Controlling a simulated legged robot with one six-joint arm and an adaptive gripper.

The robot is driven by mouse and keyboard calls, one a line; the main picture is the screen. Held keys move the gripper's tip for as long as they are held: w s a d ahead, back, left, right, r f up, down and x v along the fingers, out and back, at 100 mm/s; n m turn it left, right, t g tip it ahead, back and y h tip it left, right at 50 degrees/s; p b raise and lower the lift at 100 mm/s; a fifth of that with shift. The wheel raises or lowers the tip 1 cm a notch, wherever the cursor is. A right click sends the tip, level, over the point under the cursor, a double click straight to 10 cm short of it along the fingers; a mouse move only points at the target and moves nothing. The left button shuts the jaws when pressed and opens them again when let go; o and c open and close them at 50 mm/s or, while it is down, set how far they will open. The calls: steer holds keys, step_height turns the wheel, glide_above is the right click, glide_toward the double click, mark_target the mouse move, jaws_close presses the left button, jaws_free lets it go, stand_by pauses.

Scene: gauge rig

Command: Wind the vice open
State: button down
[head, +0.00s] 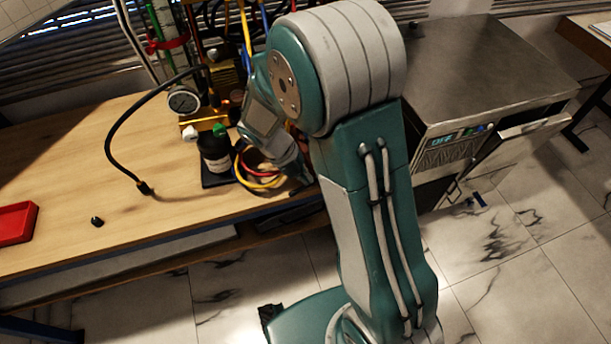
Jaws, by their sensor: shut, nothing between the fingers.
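My arm fills the middle of the head view, and its wrist reaches down to the bench's front edge. My gripper (302,181) shows only as a small dark part at the end of the wrist, partly behind my upper arm. It is shut and holds nothing. I cannot make out the vice or its handle. My arm covers the part of the bench around the gripper, so I cannot tell whether the gripper touches anything.
The wooden bench (70,165) carries a gauge (184,101) on a rig, a black bottle (214,150), coiled yellow and red cables (258,180), a black hose (112,135) and a red tray (16,222). A metal cabinet (480,70) stands at right. The bench's left part is mostly clear.

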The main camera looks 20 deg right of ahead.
steer(key=shift+a+f, duration=0.15)
steer(key=shift+a, duration=0.2)
steer(key=shift+f+h, duration=0.25)
steer(key=shift+h, duration=0.25)
steer(key=shift+d+f+h, duration=0.35)
steer(key=shift+f+h, duration=0.15)
steer(key=shift+f, duration=0.05)
steer(key=shift+d+f+h, duration=0.3)
steer(key=shift+f+h, duration=0.2)
steer(key=shift+d+f, duration=0.45)
steer(key=shift+f, duration=0.3)
